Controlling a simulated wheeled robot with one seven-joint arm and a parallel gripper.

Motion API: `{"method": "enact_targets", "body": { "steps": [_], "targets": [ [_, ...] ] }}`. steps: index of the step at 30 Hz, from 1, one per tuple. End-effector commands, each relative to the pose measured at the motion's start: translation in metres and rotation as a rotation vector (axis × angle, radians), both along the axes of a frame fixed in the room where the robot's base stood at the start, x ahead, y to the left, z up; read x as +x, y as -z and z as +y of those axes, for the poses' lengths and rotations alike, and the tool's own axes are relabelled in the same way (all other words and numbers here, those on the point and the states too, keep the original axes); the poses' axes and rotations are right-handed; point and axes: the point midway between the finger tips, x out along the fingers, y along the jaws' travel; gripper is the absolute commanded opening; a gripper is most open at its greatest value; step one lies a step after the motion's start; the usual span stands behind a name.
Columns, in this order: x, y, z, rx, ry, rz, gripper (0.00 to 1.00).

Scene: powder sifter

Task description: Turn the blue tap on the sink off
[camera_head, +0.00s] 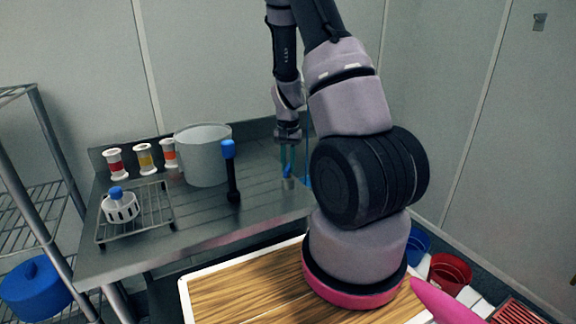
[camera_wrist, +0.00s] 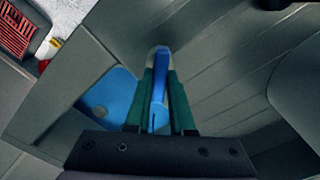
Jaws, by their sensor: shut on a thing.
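The blue tap (camera_wrist: 161,62) on the sink shows between my fingers in the wrist view. Its blue lever lies lengthwise between them, with a grey rounded end beyond the tips. My gripper (camera_wrist: 158,82) has green fingers and is shut on the blue tap. In the head view my gripper (camera_head: 288,160) reaches down at the right end of the steel counter, and the blue tap (camera_head: 287,171) is partly hidden by the fingers. The blue sink basin (camera_wrist: 112,100) lies left of the fingers in the wrist view. My arm hides most of the basin in the head view.
A grey pot (camera_head: 204,157), several spools and a black tool with a blue knob (camera_head: 231,172) stand on the steel counter (camera_head: 180,246). A wire rack (camera_head: 150,208) holds a white strainer (camera_head: 121,207). A wooden board (camera_head: 245,290) lies in front. A wall stands close at right.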

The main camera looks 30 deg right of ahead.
Motion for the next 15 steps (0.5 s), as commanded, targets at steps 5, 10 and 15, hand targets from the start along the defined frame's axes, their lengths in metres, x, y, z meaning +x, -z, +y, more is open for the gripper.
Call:
{"method": "enact_targets", "body": {
  "steps": [5, 10, 15],
  "targets": [
    [0.0001, -0.0004, -0.0003, 0.001, -0.167, -0.001, 0.0],
    [0.0001, -0.0003, -0.0006, 0.001, -0.328, -0.001, 0.0],
    [0.0001, -0.0001, -0.0003, 0.001, -0.477, -0.001, 0.0]
  ]
}}
